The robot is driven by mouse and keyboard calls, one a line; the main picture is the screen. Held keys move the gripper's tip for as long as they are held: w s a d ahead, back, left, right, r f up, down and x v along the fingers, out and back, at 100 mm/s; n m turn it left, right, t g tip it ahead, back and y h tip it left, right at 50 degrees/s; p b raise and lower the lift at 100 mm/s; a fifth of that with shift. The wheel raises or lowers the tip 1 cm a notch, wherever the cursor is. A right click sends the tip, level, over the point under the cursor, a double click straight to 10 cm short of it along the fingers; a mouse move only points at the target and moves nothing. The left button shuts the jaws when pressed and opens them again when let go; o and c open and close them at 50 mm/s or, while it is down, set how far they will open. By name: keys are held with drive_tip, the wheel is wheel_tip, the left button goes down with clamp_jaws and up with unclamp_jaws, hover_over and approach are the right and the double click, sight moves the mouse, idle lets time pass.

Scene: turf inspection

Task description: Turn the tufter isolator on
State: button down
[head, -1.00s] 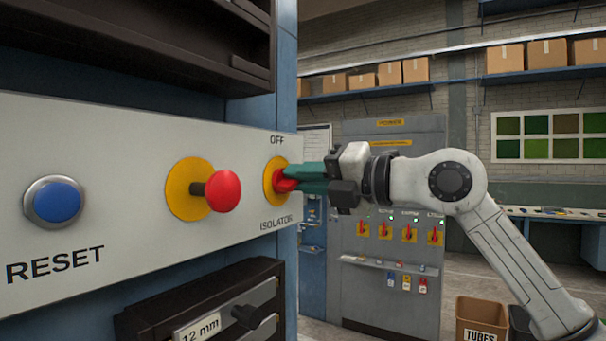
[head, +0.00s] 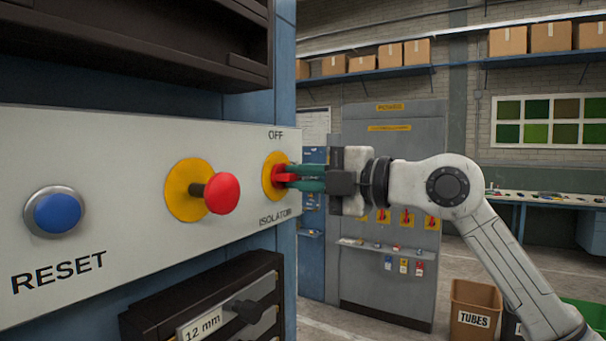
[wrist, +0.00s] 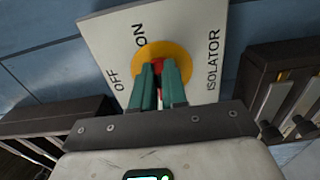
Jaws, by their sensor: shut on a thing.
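The isolator is a red handle (head: 281,174) on a yellow round plate (head: 268,185), on the pale panel (head: 120,150). OFF is printed above it and ISOLATOR below in the head view. My gripper (head: 297,178) reaches it from the right, its green fingers shut on the handle, one above the other. In the wrist view my gripper (wrist: 160,75) has a finger on each side of the red handle (wrist: 158,64). The handle runs between them, roughly toward the ON side of the yellow plate (wrist: 138,53). The fingers hide most of the handle, so its exact angle is unclear.
A red mushroom button (head: 222,193) sticks out left of the isolator, with a blue RESET button (head: 57,212) further left. A dark drawer unit (head: 215,300) juts out below the panel. A grey power cabinet (head: 385,290) and a TUBES bin (head: 473,312) stand behind.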

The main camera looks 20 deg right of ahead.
drive_tip(key=shift+d, duration=0.1)
drive_tip(key=c, duration=1.2)
unclamp_jaws()
drive_tip(key=shift+o, duration=0.2)
drive_tip(key=b+v, duration=0.3)
drive_tip(key=v, duration=0.7)
drive_tip(key=shift+s+d, duration=0.2)
drive_tip(key=shift+s, duration=0.1)
